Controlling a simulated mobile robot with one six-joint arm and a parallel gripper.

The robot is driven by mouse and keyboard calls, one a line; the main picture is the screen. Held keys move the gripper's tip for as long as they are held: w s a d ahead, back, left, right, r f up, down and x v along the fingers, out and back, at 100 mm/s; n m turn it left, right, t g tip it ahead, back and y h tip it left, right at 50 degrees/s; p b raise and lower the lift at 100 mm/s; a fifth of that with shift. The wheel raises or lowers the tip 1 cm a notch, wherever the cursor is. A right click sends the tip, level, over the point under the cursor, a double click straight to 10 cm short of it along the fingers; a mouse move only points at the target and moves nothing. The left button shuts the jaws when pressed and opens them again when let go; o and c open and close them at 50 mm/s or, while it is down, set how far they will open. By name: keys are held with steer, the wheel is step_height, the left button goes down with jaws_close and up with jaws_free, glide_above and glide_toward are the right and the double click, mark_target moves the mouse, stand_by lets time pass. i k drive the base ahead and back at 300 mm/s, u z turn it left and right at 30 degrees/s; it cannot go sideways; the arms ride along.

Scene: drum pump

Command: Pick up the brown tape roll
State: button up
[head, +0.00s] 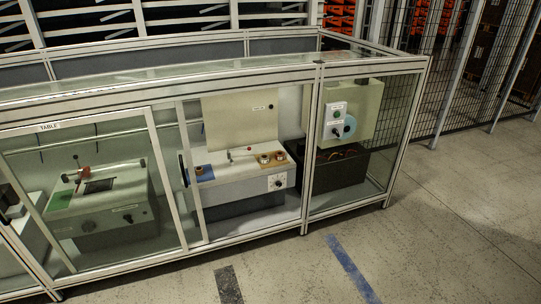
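Inside a glazed, aluminium-framed enclosure, a white-topped bench unit (222,179) stands behind the middle opening. On its right part lies a tan mat (271,165) with two small round brownish items, a left one (264,159) and a right one (280,157). My gripper is not in view.
A sliding glass door (165,190) with a dark handle stands left of the opening. A frame post (309,150) bounds it on the right. A dark bin (340,172) and a control box (345,110) stand behind right-hand glass.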

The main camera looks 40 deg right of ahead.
mark_target(279, 156)
steer(key=u, duration=0.1)
steer(key=i, duration=0.95)
steer(key=z, duration=0.15)
